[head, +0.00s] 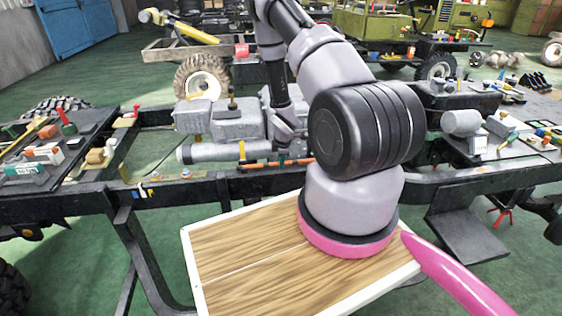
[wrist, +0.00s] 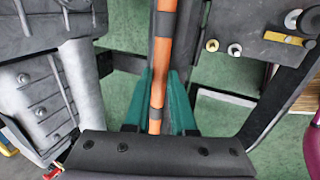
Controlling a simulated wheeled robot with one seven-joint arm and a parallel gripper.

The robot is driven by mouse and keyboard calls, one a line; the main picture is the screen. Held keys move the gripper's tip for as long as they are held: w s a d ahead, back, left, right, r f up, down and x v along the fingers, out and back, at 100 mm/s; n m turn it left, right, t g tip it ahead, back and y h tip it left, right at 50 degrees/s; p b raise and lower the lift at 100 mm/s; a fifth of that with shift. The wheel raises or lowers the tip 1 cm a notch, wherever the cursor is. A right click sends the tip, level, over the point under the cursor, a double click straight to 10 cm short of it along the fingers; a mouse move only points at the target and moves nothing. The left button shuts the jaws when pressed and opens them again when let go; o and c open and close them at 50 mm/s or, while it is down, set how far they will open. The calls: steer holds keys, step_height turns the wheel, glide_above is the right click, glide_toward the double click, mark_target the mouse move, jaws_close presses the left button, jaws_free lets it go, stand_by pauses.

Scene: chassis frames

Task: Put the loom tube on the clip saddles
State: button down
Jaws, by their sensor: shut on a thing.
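The loom tube (wrist: 164,52) is a thin orange rod with dark grey bands. In the wrist view it runs from the top edge down between the two teal fingers of my gripper (wrist: 163,78), which is shut on it. In the head view the loom tube (head: 262,165) lies level across the chassis frame, below the grey engine block. My gripper (head: 288,150) points down at it there, partly hidden by dark parts. I cannot make out the clip saddles with certainty, nor whether the tube touches any support.
A grey cylinder (head: 215,152) lies left of my gripper, close to the engine block (head: 225,121). Dark frame rails (head: 75,203) surround the work area. A wood-topped board (head: 240,265) is in front. Loose parts cover the side tables (head: 40,160).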

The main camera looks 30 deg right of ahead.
steer(key=shift+f, duration=0.1)
steer(key=c, duration=0.8)
jaws_free()
steer(key=shift+o, duration=0.2)
steer(key=v, duration=1.2)
steer(key=shift+r, duration=0.2)
steer(key=s+a+r+m+t, duration=0.15)
steer(key=r+m, duration=0.35)
steer(key=r, duration=0.8)
steer(key=s+a+r+m, duration=0.15)
steer(key=r+m, duration=0.25)
steer(key=r, duration=1)
steer(key=s+a+r+m+t+y, duration=0.1)
steer(key=s+a+r+m, duration=0.4)
steer(key=s+r, duration=0.4)
steer(key=s+a+r+m+t+y, duration=0.1)
steer(key=s+a+r+m+y, duration=0.1)
steer(key=s+a+r+m, duration=0.3)
steer(key=s+a+r, duration=0.1)
steer(key=s+r, duration=0.3)
steer(key=s, duration=0.2)
steer(key=shift+a, duration=0.1)
